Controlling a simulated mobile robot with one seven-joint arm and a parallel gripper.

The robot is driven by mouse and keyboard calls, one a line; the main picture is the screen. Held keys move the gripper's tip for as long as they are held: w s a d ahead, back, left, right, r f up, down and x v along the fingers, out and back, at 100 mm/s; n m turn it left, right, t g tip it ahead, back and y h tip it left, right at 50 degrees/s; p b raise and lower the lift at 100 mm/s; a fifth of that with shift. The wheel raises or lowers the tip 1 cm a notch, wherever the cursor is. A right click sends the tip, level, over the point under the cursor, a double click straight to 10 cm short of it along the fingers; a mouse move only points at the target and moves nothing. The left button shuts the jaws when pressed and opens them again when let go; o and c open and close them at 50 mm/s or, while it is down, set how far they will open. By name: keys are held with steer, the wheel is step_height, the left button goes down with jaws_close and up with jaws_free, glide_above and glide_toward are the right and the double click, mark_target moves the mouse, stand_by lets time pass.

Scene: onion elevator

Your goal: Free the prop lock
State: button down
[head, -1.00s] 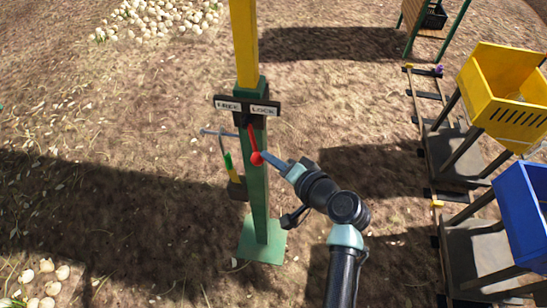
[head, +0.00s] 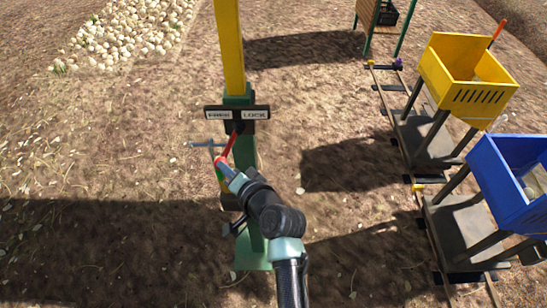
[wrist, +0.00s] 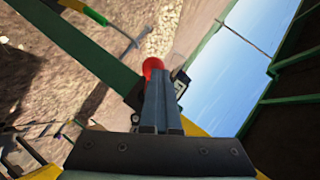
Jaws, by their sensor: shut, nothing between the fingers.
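The prop lock's red lever (head: 230,143) hangs below a black sign (head: 237,113) with FREE at left and LOCK at right. The lever leans down to the left, toward the FREE side. Its round red knob (head: 220,160) is at my gripper (head: 224,171), which is shut and empty. In the wrist view the knob (wrist: 152,66) shows just beyond my shut fingertips (wrist: 161,80); touch seems likely, but I cannot be sure. The lever is on the green post (head: 246,152) around a yellow column (head: 230,50). My arm hides part of the post.
A peg (head: 203,145) sticks out left of the post, with a hanging tool mostly hidden by my gripper. Yellow (head: 478,95) and blue (head: 515,190) bins stand on carts along a rail track at right. White onions (head: 130,30) lie at upper left. Ground left of the post is clear.

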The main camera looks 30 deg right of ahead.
steer(key=shift+w, duration=0.15)
steer(key=shift+w+d+b, duration=0.15)
steer(key=shift+d+b, duration=0.3)
steer(key=shift+d, duration=0.3)
steer(key=shift+r, duration=0.15)
